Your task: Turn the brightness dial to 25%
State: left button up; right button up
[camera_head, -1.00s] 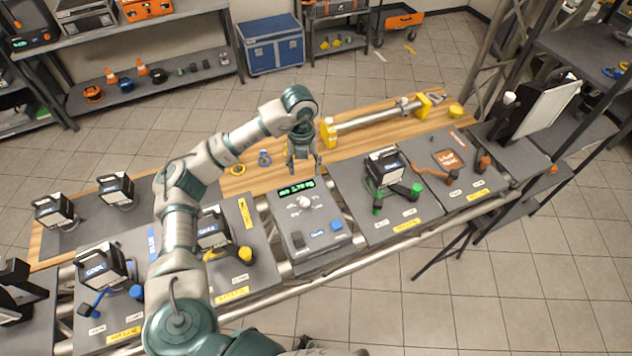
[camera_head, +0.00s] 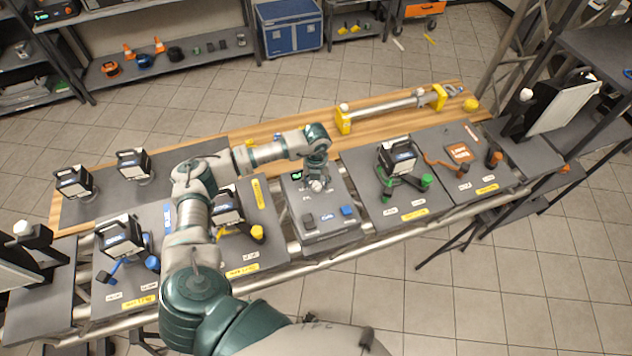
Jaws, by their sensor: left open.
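The grey dimmer console (camera_head: 330,226) stands in the middle of the bench, with a black button and a blue button on its near part. Its green display (camera_head: 297,175) is partly hidden by my left arm, and its figures cannot be read. The pale brightness dial (camera_head: 318,187) shows just under my left gripper (camera_head: 317,180). The gripper points down over the dial with its jaws open. I cannot tell whether the fingers touch the dial. My right gripper is out of view.
Left of the console is a panel with a yellow-knobbed lamp (camera_head: 228,207). To the right is a lamp with green clamps (camera_head: 398,160). A silver tube with yellow ends (camera_head: 390,106) lies behind on the wooden bench top. A metal rail runs along the front.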

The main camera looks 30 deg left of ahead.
pick_arm(q)
jog(key=shift+w+d+f, duration=0.1)
jog(key=shift+w+f, duration=0.05)
jog(key=shift+f, duration=0.35)
grip_shut()
jog(key=shift+m+b, duration=0.95)
jog(key=shift+m, duration=0.25)
jog(key=m+b, duration=0.2)
jog(key=m, duration=0.1)
jog(key=shift+f+m, duration=0.1)
jog(key=shift+m, duration=0.2)
jog(key=m+b, duration=0.2)
jog(key=m, duration=0.1)
jog(key=shift+m+b, duration=0.6)
jog(key=shift+m, duration=0.7)
jog(key=shift+r, duration=0.2)
